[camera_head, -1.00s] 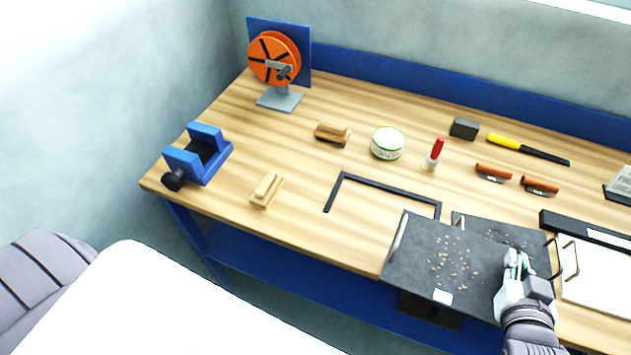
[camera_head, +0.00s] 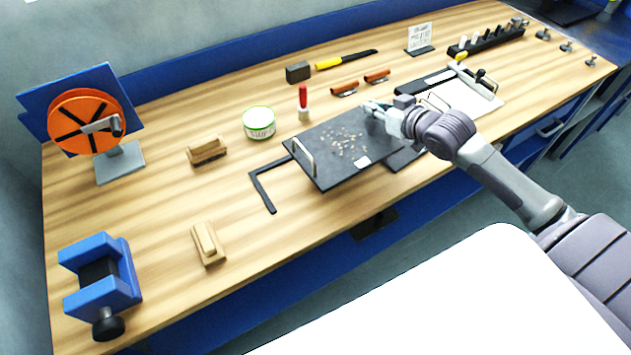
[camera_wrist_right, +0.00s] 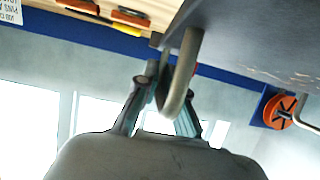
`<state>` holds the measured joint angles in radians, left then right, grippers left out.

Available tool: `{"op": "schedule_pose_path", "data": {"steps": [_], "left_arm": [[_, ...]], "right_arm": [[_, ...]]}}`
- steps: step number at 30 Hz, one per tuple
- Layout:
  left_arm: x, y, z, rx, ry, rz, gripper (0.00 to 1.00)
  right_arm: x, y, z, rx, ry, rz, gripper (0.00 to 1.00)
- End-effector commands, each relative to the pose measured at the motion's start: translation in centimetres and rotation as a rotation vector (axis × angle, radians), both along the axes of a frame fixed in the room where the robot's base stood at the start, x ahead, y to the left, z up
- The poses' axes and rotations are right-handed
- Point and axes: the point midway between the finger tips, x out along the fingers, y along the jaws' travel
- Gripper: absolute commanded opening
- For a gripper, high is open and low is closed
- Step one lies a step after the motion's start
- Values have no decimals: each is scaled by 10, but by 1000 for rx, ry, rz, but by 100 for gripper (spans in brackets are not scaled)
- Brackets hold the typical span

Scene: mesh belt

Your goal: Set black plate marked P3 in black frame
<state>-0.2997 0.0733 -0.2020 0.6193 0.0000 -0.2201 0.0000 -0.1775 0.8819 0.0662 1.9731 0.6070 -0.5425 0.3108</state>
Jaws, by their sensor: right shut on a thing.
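The black plate (camera_head: 335,160) has a wire handle at each end, tan crumbs on top and a small white label, too small to read. My right gripper (camera_head: 374,110) is shut on the handle at its right end; the right wrist view shows the fingers closed around the handle (camera_wrist_right: 181,75). The plate seems held above the bench, partly over the black frame (camera_head: 261,187). Only the left corner and parts of two bars of the frame show; the plate hides the rest. My left gripper is not in view.
Another dark plate (camera_head: 404,159) lies on the bench, partly hidden by the held plate and my arm. A green-rimmed tin (camera_head: 259,124) and a red-handled tool (camera_head: 303,103) stand behind. Two wooden blocks (camera_head: 207,150) (camera_head: 208,243) lie left. A blue clamp (camera_head: 100,273) stands front left.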

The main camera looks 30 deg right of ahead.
Motion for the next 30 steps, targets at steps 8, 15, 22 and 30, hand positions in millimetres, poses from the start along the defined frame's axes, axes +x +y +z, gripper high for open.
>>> {"op": "schedule_pose_path", "data": {"steps": [8, 15, 22, 30], "left_arm": [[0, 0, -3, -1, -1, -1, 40], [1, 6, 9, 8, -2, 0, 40], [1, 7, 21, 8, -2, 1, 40], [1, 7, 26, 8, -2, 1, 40]], "right_arm": [[17, -40, 38, 6, -3, -28, 0], [7, -5, 20, 16, 0, -28, 0], [-7, 41, -9, 15, 0, -30, 0], [-15, 68, -27, 7, -3, -30, 0]]}}
